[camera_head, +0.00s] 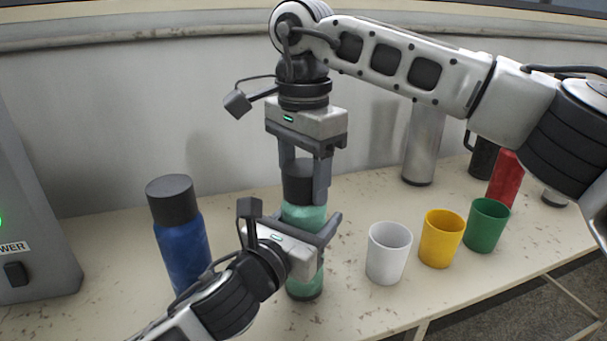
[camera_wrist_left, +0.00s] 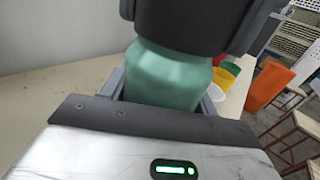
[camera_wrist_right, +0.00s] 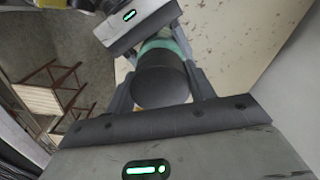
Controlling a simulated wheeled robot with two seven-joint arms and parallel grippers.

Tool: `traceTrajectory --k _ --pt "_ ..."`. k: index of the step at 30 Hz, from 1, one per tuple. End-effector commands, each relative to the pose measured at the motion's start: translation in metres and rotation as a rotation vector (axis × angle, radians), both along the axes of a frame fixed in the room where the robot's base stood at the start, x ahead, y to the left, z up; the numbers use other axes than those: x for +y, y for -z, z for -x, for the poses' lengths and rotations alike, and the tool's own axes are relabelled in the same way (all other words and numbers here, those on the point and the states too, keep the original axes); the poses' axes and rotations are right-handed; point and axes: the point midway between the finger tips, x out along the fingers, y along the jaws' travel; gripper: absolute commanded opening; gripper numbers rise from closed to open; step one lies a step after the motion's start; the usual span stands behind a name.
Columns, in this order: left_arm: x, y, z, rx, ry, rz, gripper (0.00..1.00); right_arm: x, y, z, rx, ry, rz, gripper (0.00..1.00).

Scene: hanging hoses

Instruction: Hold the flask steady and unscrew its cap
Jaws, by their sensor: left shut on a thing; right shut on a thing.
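A green flask (camera_head: 305,216) with a dark grey cap (camera_head: 297,184) stands upright on the table in the head view. My left gripper (camera_head: 318,238) is shut around the flask's body from the front left. My right gripper (camera_head: 304,185) points straight down and is shut on the cap, with a finger on either side. In the left wrist view the flask's green shoulder (camera_wrist_left: 168,75) sits between the left fingers, under the cap (camera_wrist_left: 195,22). In the right wrist view the cap (camera_wrist_right: 160,82) is between the right fingers, with the left gripper beyond it. The cap appears seated on the flask.
A blue bottle (camera_head: 183,245) stands left of the flask. White (camera_head: 388,254), yellow (camera_head: 441,240) and green (camera_head: 487,226) cups stand to the right. Behind them are a steel cylinder (camera_head: 421,150), a red container (camera_head: 505,180) and a dark mug (camera_head: 482,158). A grey power box (camera_head: 30,220) is at far left.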

Motion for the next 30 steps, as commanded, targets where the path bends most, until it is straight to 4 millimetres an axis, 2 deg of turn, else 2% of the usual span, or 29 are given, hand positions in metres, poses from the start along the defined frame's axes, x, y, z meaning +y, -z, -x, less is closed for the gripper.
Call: traceTrajectory --k 30 --pt "0.000 0.001 0.000 0.003 0.000 -0.002 0.00 0.000 -0.022 0.000 0.000 0.001 0.000 0.26"
